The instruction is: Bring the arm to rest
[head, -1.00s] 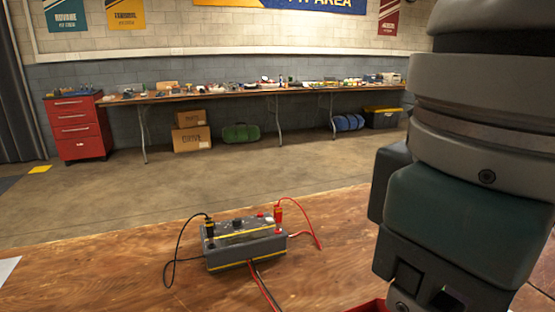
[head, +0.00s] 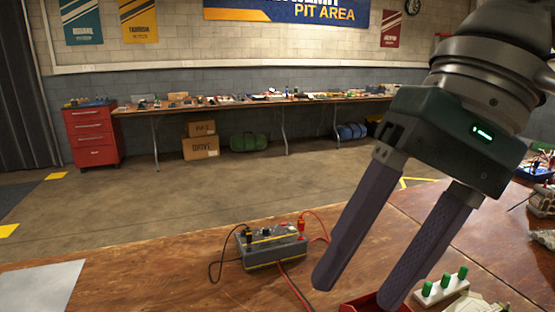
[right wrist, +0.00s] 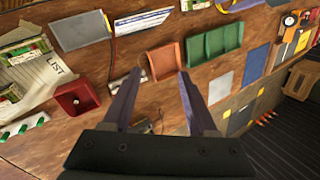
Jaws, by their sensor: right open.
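My right gripper (head: 358,290) hangs in from the upper right of the head view, its two long purple-grey fingers spread apart and pointing down and to the left. Nothing is between them. In the right wrist view its fingers (right wrist: 159,74) are also apart and empty, above the brown wooden table. In the head view a grey charger box (head: 270,249) with yellow trim, a black clip and a red clip sits on the table just left of the fingers. My left gripper is not in view.
A red bin (head: 362,308) is partly hidden behind the fingertips; it also shows in the right wrist view (right wrist: 70,101). Green-topped pegs (head: 440,286) stand right of it. A grey sheet (head: 50,287) lies at left. The table between sheet and charger is clear.

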